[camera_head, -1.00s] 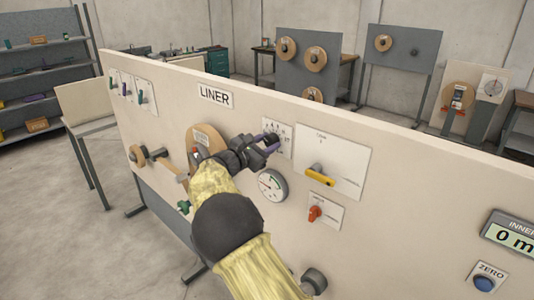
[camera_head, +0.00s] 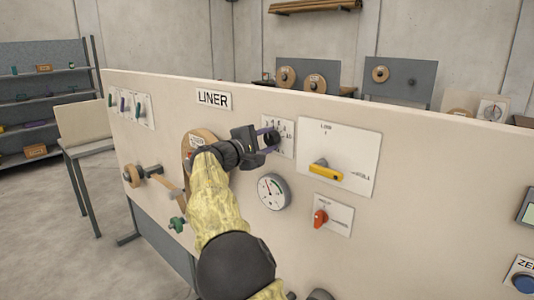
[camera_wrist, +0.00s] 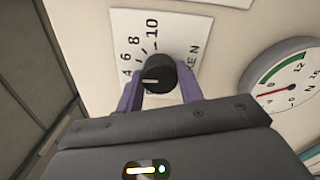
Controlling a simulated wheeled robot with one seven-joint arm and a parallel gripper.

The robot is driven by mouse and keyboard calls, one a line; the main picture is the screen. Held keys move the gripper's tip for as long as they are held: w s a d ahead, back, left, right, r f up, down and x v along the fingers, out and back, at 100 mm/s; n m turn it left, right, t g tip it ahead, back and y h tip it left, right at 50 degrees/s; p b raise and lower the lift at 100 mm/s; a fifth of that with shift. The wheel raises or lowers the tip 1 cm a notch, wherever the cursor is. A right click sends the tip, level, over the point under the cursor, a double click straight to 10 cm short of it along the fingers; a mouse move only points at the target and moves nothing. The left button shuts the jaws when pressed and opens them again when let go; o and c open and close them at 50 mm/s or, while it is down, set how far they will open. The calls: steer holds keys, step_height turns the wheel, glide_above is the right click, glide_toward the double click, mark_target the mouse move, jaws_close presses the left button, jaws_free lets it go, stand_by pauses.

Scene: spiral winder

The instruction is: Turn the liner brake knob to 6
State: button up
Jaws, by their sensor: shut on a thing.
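The liner brake knob is a round black knob with a white mark, in the wrist view (camera_wrist: 158,76). The wrist view shows 4, 6, 8 and 10 around the knob; which number the mark points at is unclear. My gripper (camera_head: 268,140) is shut on the knob, with a purple finger on either side. In the head view the gripper hides most of the knob.
A round gauge (camera_head: 273,192) sits just below the scale plate. A yellow lever (camera_head: 326,172) and a red switch (camera_head: 320,218) are to the right. A wooden disc (camera_head: 188,151) and roller (camera_head: 135,175) stick out at left.

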steer(key=shift+f+m+b, duration=0.2)
steer(key=shift+m+b, duration=1.05)
steer(key=shift+m, duration=0.45)
steer(key=o, duration=1)
steer(key=shift+r, duration=0.1)
steer(key=b+v, duration=0.2)
steer(key=v, duration=1.5)
steer(key=shift+b, duration=0.3)
steer(key=shift+s+a, duration=0.1)
steer(key=shift+s, duration=0.05)
steer(key=shift+a, duration=0.1)
